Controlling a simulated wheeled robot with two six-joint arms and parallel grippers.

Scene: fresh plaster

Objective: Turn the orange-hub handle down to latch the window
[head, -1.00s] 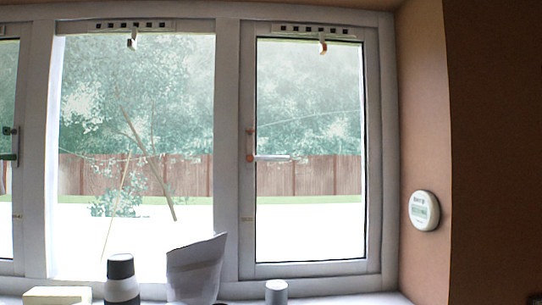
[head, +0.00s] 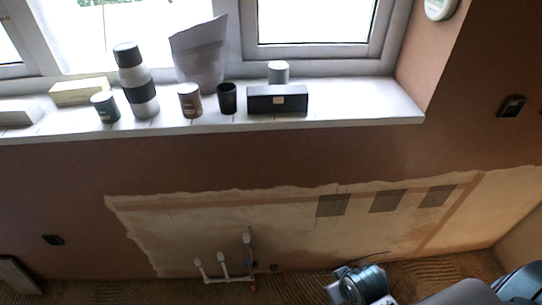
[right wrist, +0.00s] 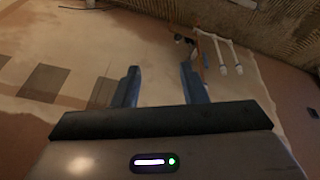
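The lower part of the right-hand window (head: 318,52) shows at the top of the head view, its white frame above the sill. The orange-hub handle is out of view in the current frames. In the right wrist view my right gripper (right wrist: 160,76) has its two blue fingers apart with nothing between them. It faces the lower wall and the pipes, away from the window. Part of my right arm shows at the bottom right of the head view. My left gripper is not in view.
On the white sill (head: 370,112) stand a black box (head: 278,100), a grey cylinder (head: 278,72), a dark cup (head: 227,98), a tin (head: 190,100), a bottle (head: 138,85), a green tin (head: 105,107) and a paper bag (head: 200,55). White pipes (head: 222,268) stick out below.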

